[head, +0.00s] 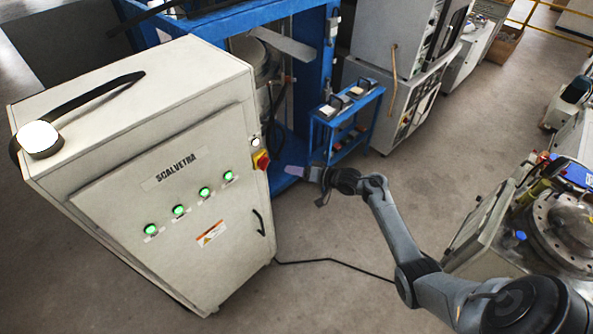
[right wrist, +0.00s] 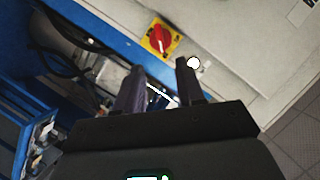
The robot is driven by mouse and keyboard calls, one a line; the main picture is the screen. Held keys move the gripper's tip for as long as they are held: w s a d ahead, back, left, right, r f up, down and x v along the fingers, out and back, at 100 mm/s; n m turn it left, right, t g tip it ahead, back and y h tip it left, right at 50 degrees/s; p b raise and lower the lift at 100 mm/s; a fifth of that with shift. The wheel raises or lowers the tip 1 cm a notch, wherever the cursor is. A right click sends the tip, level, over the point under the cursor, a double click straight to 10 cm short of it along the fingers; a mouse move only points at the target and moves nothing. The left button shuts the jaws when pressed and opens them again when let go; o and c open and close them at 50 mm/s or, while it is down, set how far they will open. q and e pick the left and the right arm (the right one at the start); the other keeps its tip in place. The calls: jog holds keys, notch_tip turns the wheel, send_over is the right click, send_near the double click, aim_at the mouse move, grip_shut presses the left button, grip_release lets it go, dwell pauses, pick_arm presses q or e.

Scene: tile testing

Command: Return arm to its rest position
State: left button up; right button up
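My right arm (head: 402,240) reaches in from the lower right in the head view, bent at the elbow. Its gripper (head: 295,171) is just right of the cabinet's red rotary switch on a yellow plate (head: 261,160). In the right wrist view the two dark fingers of the gripper (right wrist: 159,80) stand apart with nothing held between them. The red switch (right wrist: 160,37) shows beyond the fingertips there, with a visible gap. My left gripper is not in view.
The beige cabinet (head: 160,150) with several lit green buttons stands left of the gripper. A blue frame (head: 290,100) and a blue cart (head: 345,120) stand behind it. Round metal equipment (head: 568,222) is at the right. Open floor (head: 440,150) lies between; a black cable (head: 330,262) crosses it.

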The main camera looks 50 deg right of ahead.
dwell(0.4)
jog(key=s+a+f+g+y+p, duration=0.1)
jog(key=s+a+f+g+p, duration=0.25)
jog(key=s+a+f, duration=0.45)
jog(key=s+a+r+n+g+h+p, duration=0.15)
jog(key=s+a+n+p, duration=0.3)
jog(key=s+a, duration=0.55)
jog(key=s+a+r+n+g+h+p, duration=0.1)
jog(key=s+a+r+n+g, duration=0.1)
jog(key=s+r, duration=0.5)
jog(key=s+a+r+n+g+h+p, duration=0.1)
jog(key=s+a+r+n+g+h, duration=0.1)
jog(key=s+a+r, duration=0.3)
notch_tip(320, 180, up, 5)
jog(key=shift+s+a+f+g, duration=0.15)
jog(key=shift+s+f+g, duration=0.05)
jog(key=shift+s+g, duration=0.85)
